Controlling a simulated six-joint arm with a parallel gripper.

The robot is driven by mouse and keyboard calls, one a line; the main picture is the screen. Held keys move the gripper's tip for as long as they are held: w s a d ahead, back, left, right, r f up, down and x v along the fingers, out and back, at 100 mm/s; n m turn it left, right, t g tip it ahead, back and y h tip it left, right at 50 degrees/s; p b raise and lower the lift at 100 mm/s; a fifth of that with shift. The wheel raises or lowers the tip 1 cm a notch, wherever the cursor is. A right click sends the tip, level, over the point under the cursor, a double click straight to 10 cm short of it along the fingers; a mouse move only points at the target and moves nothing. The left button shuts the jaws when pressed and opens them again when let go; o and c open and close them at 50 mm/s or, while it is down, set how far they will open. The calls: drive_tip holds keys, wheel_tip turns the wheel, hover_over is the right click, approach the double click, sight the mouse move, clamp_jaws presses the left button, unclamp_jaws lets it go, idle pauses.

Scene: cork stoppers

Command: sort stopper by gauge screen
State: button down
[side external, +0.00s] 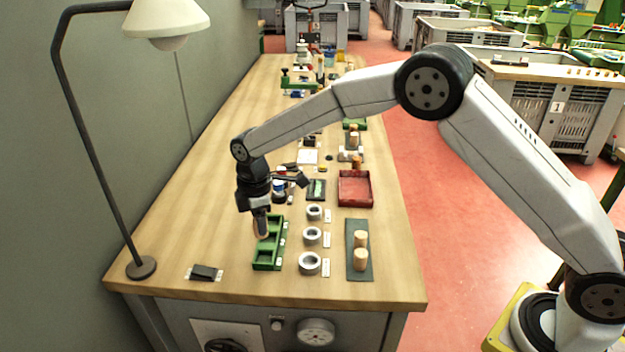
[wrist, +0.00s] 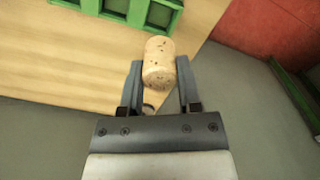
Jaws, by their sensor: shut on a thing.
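My gripper (side external: 261,222) is at the left of the bench, pointing down over the green compartment tray (side external: 267,267). It is shut on a pale speckled cork stopper (wrist: 158,62), held between the two fingers in the wrist view. The held stopper also shows below the jaws in the side view (side external: 261,232); whether it touches the tray is unclear. Three grey gauge rings (side external: 310,263) stand in a row right of the tray, with white cards beside them. Two more cork stoppers (side external: 361,238) stand on a dark green mat (side external: 360,277).
A red tray (side external: 355,202) lies behind the mat. A desk lamp (side external: 141,267) stands at the left edge, and a small black object (side external: 204,271) lies near the front. Several tools crowd the back. Bare wood is free left of the green tray.

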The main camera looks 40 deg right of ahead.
drive_tip(key=shift+f, duration=2.85)
drive_tip(key=shift+f, duration=1.35)
idle(1.0)
drive_tip(key=shift+c, duration=1.1)
unclamp_jaws()
drive_tip(key=shift+r, duration=0.1)
drive_tip(key=shift+r, duration=3.8)
